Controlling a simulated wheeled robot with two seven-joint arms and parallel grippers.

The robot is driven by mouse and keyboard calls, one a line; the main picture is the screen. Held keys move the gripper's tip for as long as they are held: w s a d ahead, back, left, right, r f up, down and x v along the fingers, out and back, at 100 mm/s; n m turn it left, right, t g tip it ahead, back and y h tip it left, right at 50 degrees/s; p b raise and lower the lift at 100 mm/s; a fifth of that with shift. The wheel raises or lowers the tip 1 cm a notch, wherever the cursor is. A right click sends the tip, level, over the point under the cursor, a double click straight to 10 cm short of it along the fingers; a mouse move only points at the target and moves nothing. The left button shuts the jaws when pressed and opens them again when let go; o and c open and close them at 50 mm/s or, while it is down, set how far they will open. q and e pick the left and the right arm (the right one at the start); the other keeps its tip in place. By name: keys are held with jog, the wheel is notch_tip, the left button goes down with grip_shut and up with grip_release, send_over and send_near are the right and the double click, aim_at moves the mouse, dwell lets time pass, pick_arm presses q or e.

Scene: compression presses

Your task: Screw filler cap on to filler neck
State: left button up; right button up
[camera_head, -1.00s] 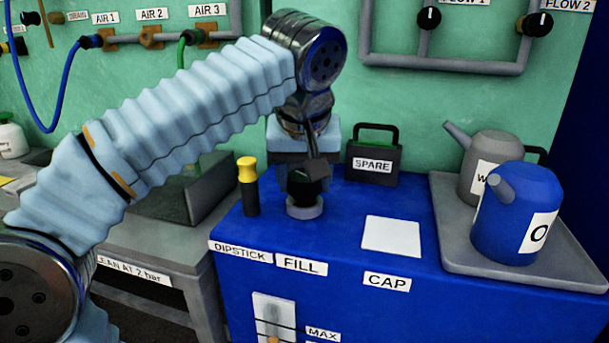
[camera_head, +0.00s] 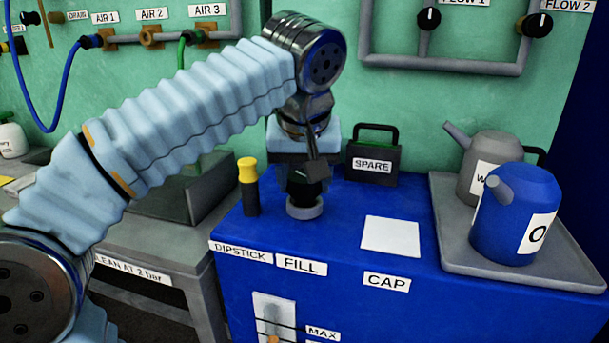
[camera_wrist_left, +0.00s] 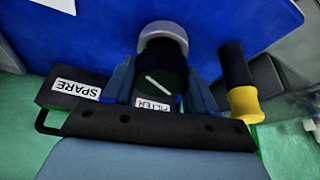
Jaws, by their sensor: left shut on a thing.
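The black filler cap (camera_head: 305,190) sits at the top of the grey filler neck (camera_head: 305,209), on the blue cabinet behind the FILL label (camera_head: 301,264). My left gripper (camera_head: 308,172) points down over the neck and is shut on the cap. In the left wrist view the dark cap (camera_wrist_left: 160,78) with a pale line across it lies between the two blue-grey fingers (camera_wrist_left: 160,90). The pale rim of the neck (camera_wrist_left: 163,35) shows beside it. I cannot tell how far the threads engage. My right gripper is not in view.
A yellow-topped dipstick (camera_head: 248,185) stands close left of the neck. A SPARE box (camera_head: 372,160) stands behind right. A white square (camera_head: 391,236) by the CAP label is bare. A tray (camera_head: 450,250) with a blue can (camera_head: 515,215) and a grey can (camera_head: 490,150) is at right.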

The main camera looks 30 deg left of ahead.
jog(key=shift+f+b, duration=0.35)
jog(key=shift+b, duration=0.05)
dwell(0.4)
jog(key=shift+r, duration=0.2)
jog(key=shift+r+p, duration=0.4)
jog(key=shift+p, duration=0.15)
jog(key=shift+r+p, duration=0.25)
jog(key=shift+p, duration=0.05)
dwell(2.0)
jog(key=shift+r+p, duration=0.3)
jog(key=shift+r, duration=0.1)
dwell(2.5)
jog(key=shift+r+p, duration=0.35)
jog(key=shift+p, duration=0.1)
